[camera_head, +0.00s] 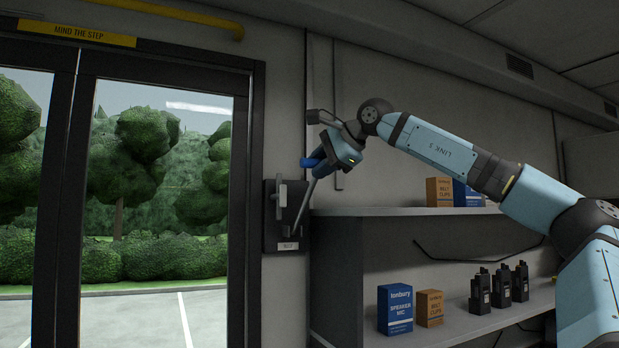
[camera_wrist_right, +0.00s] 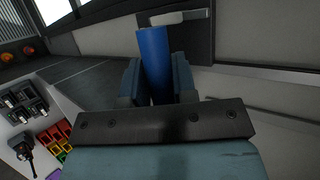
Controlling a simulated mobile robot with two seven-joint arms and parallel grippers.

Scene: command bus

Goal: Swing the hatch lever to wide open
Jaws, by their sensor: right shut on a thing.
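The hatch lever is a thin grey rod with a blue grip (camera_head: 313,162). It rises from a dark wall plate (camera_head: 270,240) beside the glass door and tilts up to the right. My right gripper (camera_head: 325,160) is shut on the blue grip near its upper end. In the right wrist view the blue grip (camera_wrist_right: 155,60) stands between the two fingers of my right gripper (camera_wrist_right: 156,85). The plate carries a light grey bracket and a small label too small to read. My left gripper is not in view.
A shelf unit (camera_head: 338,280) stands right of the plate, close below my right arm. It holds blue and orange boxes (camera_head: 395,308) and several black radios (camera_head: 500,288). A dark-framed glass door (camera_head: 245,180) is at the left. A vertical conduit (camera_head: 337,100) runs up the wall.

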